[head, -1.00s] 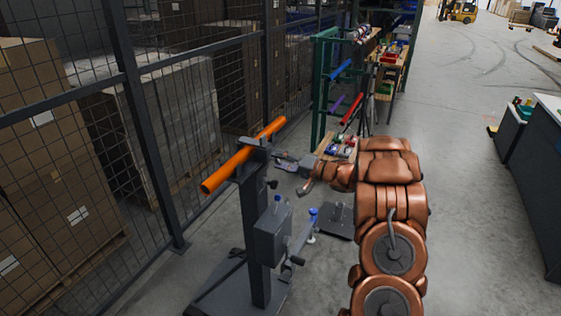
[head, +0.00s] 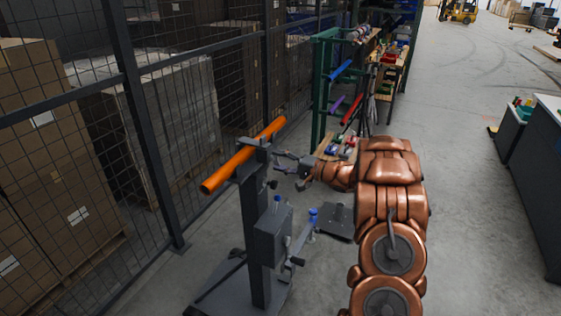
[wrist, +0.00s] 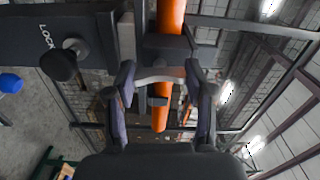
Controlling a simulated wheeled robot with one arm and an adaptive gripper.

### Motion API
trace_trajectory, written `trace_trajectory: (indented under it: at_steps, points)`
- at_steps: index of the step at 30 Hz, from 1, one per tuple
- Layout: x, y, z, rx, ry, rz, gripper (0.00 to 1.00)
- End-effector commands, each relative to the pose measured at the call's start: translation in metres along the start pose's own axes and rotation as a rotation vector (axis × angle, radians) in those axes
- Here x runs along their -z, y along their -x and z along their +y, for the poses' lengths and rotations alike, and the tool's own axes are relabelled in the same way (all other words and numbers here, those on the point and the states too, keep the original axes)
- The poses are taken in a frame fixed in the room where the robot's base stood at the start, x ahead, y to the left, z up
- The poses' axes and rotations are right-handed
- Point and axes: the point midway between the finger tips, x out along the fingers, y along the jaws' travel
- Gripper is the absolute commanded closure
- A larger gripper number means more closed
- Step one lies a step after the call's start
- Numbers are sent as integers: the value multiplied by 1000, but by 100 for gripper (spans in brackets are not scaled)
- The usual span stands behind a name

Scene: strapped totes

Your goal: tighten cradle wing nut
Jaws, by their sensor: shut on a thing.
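An orange tube (head: 238,160) lies in the cradle (head: 254,165) on top of a dark grey stand (head: 257,225). In the head view my gripper (head: 276,156) reaches in from the right to the side of the cradle. In the wrist view my gripper (wrist: 161,77) has a finger on each side of a pale curved bar, which looks like the wing nut (wrist: 160,79), and is shut on it. The orange tube (wrist: 170,16) runs behind it in that view. The wing nut is too small to make out in the head view.
A black knob (wrist: 62,64) beside "LOCK" lettering and a blue knob (wrist: 10,83) show left in the wrist view. The stand's box (head: 270,238) has a crank beside it. A mesh fence (head: 150,130) runs behind the stand. Open floor (head: 475,210) lies right.

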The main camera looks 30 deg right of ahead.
Motion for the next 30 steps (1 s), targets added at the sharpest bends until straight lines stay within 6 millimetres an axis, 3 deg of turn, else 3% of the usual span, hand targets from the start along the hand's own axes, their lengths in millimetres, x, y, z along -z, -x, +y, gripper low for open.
trace_trajectory:
  at_steps: [2, 3, 9, 22, 30]
  points:
    - [-1, 0, 2, -3, -2, -3, 81]
    - [-1, 0, 2, -3, -2, -3, 42]
    - [-1, 0, 1, -2, -1, -1, 21]
    - [1, 7, 0, -1, 0, 2, 21]
    - [1, 51, 0, 0, 0, 3, 21]
